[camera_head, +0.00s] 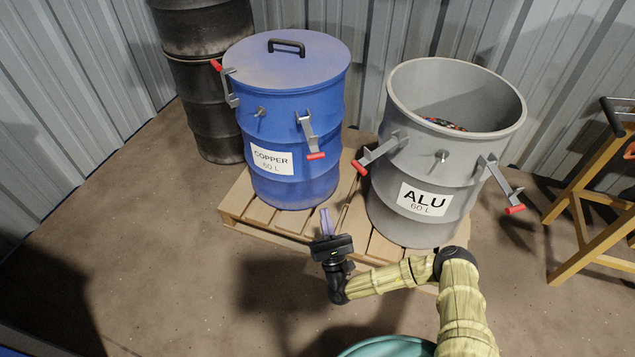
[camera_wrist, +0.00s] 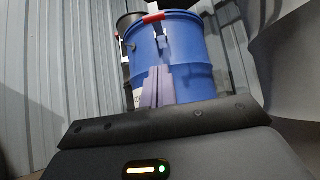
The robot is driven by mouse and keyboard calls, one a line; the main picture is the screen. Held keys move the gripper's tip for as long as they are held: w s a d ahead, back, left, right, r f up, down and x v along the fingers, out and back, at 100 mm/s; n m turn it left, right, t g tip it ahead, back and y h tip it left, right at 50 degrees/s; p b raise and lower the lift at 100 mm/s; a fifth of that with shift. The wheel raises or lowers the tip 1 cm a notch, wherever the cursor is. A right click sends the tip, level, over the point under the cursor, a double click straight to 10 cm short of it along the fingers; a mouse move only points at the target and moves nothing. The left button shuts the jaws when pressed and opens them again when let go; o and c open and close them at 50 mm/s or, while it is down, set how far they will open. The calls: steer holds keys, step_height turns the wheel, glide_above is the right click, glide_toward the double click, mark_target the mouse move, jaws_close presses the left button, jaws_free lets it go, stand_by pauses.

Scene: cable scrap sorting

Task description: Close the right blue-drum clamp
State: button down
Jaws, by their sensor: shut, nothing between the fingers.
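The blue drum (camera_head: 290,130), labelled COPPER, stands on a pallet with its lid (camera_head: 285,62) on. Its right clamp (camera_head: 308,130) has its lever slanting down and outward, ending in a red tip. In the wrist view this clamp (camera_wrist: 162,40) shows above the fingers, with its red handle (camera_wrist: 154,18) near the top of the drum. The left clamp (camera_head: 231,88) has its red tip raised near the rim. My gripper (camera_head: 325,212) is shut and empty, with fingers pointing up, below and apart from the right clamp. Its fingers also show in the wrist view (camera_wrist: 157,85).
An open grey drum (camera_head: 418,160), labelled ALU, stands at right with two levers sticking outward. The wooden pallet (camera_head: 262,222) carries both drums. A dark drum (camera_head: 210,100) and corrugated walls stand behind. A yellow-framed stand (camera_head: 575,215) is at right; a green rim (camera_head: 385,347) shows in front.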

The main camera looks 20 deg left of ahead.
steer(key=shift+r, duration=0.1)
steer(key=s+d+r+x, duration=0.1)
steer(key=r+x, duration=0.1)
steer(key=x, duration=1)
steer(key=shift+r, duration=0.25)
steer(key=shift+a, duration=0.1)
